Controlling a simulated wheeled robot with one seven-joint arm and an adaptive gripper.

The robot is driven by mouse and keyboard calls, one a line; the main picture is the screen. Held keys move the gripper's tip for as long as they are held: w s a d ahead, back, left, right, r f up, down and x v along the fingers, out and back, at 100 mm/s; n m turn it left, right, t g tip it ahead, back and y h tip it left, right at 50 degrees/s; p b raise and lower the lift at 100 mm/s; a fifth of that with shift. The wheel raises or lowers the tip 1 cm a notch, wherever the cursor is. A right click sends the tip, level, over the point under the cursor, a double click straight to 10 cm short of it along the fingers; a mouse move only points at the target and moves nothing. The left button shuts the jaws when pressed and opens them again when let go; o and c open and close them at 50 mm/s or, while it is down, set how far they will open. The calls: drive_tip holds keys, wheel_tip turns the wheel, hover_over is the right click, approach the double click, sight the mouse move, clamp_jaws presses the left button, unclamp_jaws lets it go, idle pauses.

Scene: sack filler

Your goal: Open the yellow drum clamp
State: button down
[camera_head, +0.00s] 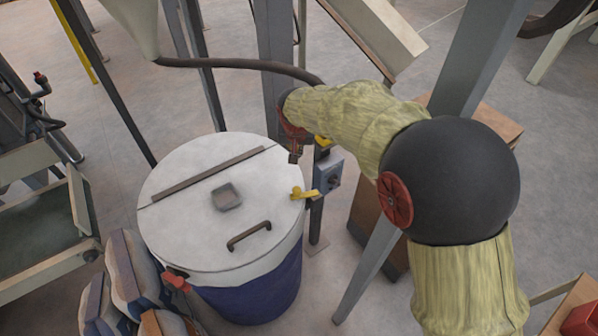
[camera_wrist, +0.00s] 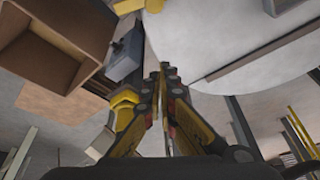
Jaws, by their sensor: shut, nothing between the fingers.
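The yellow drum clamp (camera_head: 304,193) sits on the right rim of the drum lid (camera_head: 190,225), its lever lying across the edge. In the wrist view a yellow part at the top edge (camera_wrist: 130,6) looks like the same clamp, partly cut off by the frame. The drum has a white lid and a blue body (camera_head: 255,290). My gripper (camera_head: 295,157) is above the lid's far right edge, behind the clamp and apart from it. In the wrist view my gripper (camera_wrist: 164,72) has its fingers together, with nothing between them.
A grey box (camera_head: 328,174) on a post stands close right of the clamp; a yellow part (camera_head: 322,142) is above it. A red clamp (camera_head: 176,279) is on the rim's front left. Sacks (camera_head: 133,270) lie left of the drum. A dark hose (camera_head: 240,64) runs behind.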

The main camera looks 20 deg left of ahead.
drive_tip(key=x, duration=0.3)
drive_tip(key=b+x, duration=0.1)
drive_tip(key=x, duration=0.2)
drive_tip(key=s+d+x, duration=0.1)
drive_tip(key=x, duration=0.3)
drive_tip(key=shift+s+f, duration=0.1)
drive_tip(key=shift+f, duration=0.15)
drive_tip(key=shift+s+d+b, duration=0.2)
drive_tip(key=shift+s+d, duration=0.05)
drive_tip(key=shift+s, duration=0.7)
drive_tip(key=shift+s+d+b, duration=0.15)
drive_tip(key=shift+s+d, duration=0.1)
drive_tip(key=shift+s, duration=0.7)
